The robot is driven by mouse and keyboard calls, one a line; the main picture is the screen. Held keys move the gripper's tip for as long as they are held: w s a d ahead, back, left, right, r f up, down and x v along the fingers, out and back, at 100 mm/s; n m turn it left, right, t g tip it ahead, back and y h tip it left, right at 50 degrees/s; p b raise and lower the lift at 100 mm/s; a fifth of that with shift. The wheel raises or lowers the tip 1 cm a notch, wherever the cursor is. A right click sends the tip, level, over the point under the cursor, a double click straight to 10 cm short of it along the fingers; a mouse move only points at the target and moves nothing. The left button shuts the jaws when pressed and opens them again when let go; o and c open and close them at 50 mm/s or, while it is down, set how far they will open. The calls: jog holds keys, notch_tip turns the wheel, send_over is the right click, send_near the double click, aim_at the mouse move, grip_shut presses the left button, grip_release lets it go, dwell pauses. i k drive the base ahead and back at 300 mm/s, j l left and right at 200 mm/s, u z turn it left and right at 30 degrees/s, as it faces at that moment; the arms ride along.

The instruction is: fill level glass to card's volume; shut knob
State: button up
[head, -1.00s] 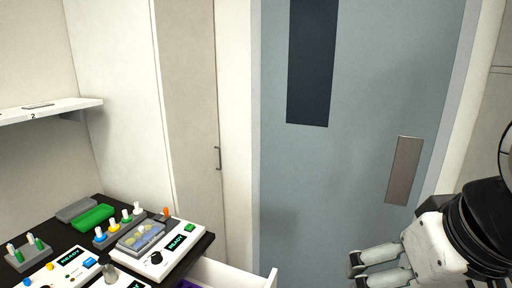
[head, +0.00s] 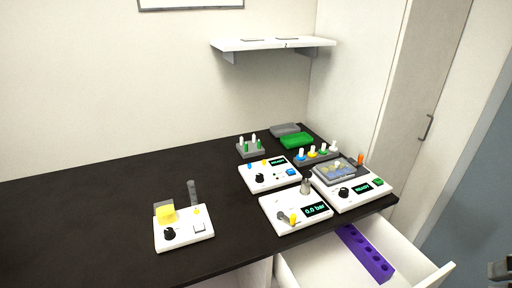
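A white unit (head: 200,237) at the left of the dark bench carries a yellow block or container (head: 166,214), a black knob (head: 169,233) and a pale switch. A slim grey upright tube (head: 192,193) stands at its back; it may be the level glass, and no fill level can be read. Flat card-like pieces (head: 254,41) lie on the wall shelf, with no volume legible. The knob's setting cannot be told. Only a sliver of my gripper (head: 499,270) shows at the lower right edge, far from the unit; its opening is not visible.
Right on the bench (head: 90,225) stand a unit reading 0.0 bar (head: 315,210), two units reading READY (head: 363,188), bottle racks and a green tray (head: 296,140). A white drawer (head: 408,254) with a purple rack (head: 365,253) is open in front. The bench's left is clear.

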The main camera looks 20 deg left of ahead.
aim_at(170, 235)
jog(key=u, duration=1.6)
